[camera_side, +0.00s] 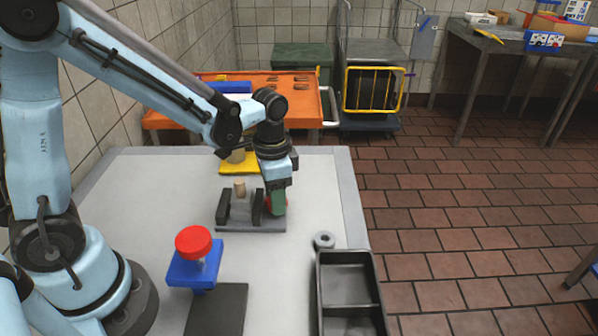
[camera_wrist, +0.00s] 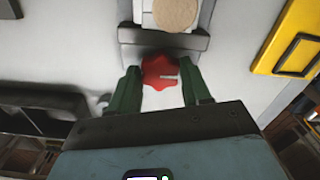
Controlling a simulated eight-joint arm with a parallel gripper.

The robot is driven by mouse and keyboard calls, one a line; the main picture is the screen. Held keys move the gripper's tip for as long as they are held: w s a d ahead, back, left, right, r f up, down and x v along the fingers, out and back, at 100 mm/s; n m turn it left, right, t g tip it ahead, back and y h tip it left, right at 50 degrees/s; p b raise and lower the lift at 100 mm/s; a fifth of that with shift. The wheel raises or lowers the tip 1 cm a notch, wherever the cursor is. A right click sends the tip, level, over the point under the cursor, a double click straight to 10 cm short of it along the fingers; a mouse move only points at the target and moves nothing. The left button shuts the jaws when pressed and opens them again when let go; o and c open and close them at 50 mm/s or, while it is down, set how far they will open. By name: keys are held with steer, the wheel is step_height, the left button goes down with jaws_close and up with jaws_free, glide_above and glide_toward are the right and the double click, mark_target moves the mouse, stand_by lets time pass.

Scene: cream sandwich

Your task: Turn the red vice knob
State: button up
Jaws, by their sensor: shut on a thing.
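The dark grey vice (camera_side: 235,224) sits on the light worktop, with a pale round peg (camera_side: 240,189) standing between its jaws. Its red knob (camera_side: 268,202) is on the right end, partly hidden behind a green finger in the side view. My gripper (camera_side: 278,206) points down at that end. In the wrist view the red knob (camera_wrist: 160,72) lies between the two green fingers of my gripper (camera_wrist: 160,76), which are shut on it. The peg's round top (camera_wrist: 176,13) shows at the top edge there.
A blue block with a red round top (camera_side: 193,242) stands in front, beside a dark flat plate (camera_side: 217,311). A dark two-part tray (camera_side: 320,285) and a grey ring (camera_side: 324,240) are at the right edge. A yellow base (camera_side: 240,169) stands behind the vice.

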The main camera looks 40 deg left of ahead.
steer(key=shift+m, duration=0.3)
steer(key=shift+m, duration=2.7)
steer(key=o, duration=1.1)
steer(key=shift+c, duration=0.2)
steer(key=shift+r, duration=0.1)
step_height(320, 180, up, 12)
